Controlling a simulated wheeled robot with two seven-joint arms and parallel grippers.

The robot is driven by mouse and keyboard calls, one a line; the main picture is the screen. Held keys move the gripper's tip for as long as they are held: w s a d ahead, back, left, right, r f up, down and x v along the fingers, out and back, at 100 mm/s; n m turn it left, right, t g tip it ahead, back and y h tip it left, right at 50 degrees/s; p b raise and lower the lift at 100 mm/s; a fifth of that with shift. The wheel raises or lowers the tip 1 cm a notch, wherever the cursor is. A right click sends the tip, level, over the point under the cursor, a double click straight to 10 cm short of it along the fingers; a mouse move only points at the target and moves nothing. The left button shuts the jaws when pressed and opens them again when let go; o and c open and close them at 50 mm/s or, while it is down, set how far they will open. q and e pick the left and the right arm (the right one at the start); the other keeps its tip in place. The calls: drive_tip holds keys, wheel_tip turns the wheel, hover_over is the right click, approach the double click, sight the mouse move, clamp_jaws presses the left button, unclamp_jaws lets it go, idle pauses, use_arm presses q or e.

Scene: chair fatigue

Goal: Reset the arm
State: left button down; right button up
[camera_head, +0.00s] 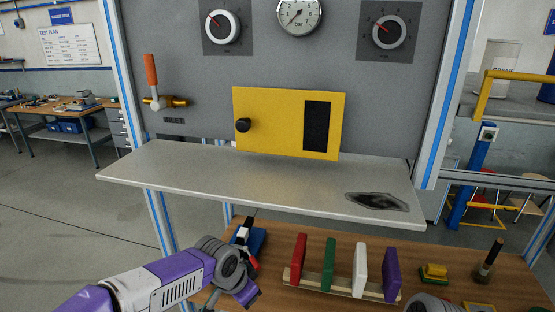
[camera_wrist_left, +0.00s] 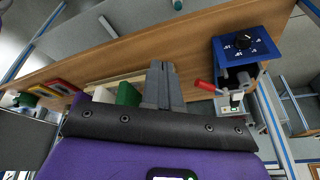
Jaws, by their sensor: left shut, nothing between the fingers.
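My left arm (camera_head: 155,286), white, purple and grey, reaches in from the lower left of the head view, its wrist over the wooden table (camera_head: 505,270). In the left wrist view, my left gripper (camera_wrist_left: 162,78) has its two grey fingers together, with nothing between them. The fingers are apart from the blue device (camera_wrist_left: 245,48) with a black dial and red handle, on the right. The fingertips are hard to make out in the head view. A grey rounded part at the bottom right edge may be my right arm; its gripper is not seen.
A rack (camera_head: 340,288) holds red, green, white and purple upright pieces. The blue device (camera_head: 257,240) stands left of it. Above are a metal shelf (camera_head: 200,175) with a dark patch and a grey panel (camera_head: 270,65) with a yellow box (camera_head: 275,120).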

use_arm(q)
wheel_tip(320, 180, down, 13)
drive_tip(key=n+g+h, duration=0.1)
drive_tip(key=n+g, duration=0.1)
drive_tip(key=s+a+f+n, duration=0.1)
drive_tip(key=s+f+n, duration=0.4)
drive_tip(key=s+f, duration=0.4)
drive_tip(key=s+a+f+n, duration=0.1)
drive_tip(key=s+f+n, duration=0.3)
drive_tip(key=s+f, duration=0.5)
wheel_tip(320, 180, down, 5)
drive_tip(key=shift+a+r+n+g+h, duration=0.15)
drive_tip(key=shift+a+n+g+h, duration=0.15)
drive_tip(key=shift+a+n+g, duration=0.1)
